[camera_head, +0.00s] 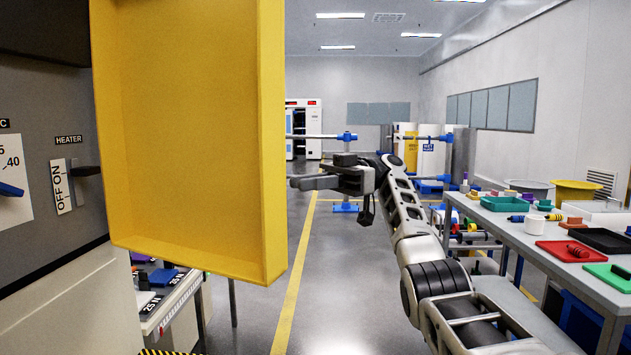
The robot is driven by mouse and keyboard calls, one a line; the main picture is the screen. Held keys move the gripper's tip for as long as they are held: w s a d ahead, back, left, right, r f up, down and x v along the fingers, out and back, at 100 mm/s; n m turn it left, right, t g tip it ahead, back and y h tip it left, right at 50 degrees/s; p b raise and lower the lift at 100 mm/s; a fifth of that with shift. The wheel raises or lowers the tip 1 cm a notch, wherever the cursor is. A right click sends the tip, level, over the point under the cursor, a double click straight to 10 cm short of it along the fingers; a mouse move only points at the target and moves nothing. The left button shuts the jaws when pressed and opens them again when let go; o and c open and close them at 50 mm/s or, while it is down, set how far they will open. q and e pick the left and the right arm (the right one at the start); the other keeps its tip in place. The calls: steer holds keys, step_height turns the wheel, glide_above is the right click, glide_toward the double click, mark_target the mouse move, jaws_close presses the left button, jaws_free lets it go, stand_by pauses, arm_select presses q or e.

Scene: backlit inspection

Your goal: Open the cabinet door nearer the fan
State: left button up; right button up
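A large yellow door-like panel (190,130) with a raised rim fills the left foreground. It stands out from the grey control cabinet (40,230), its recessed side facing me. How it joins the cabinet is not clear. My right gripper (303,182) is just right of the panel's right rim, its fingers pointing left. I see no clear contact with the panel, and I cannot tell whether the fingers are apart. No fan can be made out, and no second door is clear. My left gripper is not in view.
A heater switch (86,171) and a blue-handled knob (10,190) are on the cabinet face. A bench (163,310) stands below the panel. A grey worktable (520,232) with trays is at right. The floor (335,300) between is clear.

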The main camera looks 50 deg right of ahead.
steer(key=shift+v, duration=0.95)
steer(key=shift+c, duration=0.3)
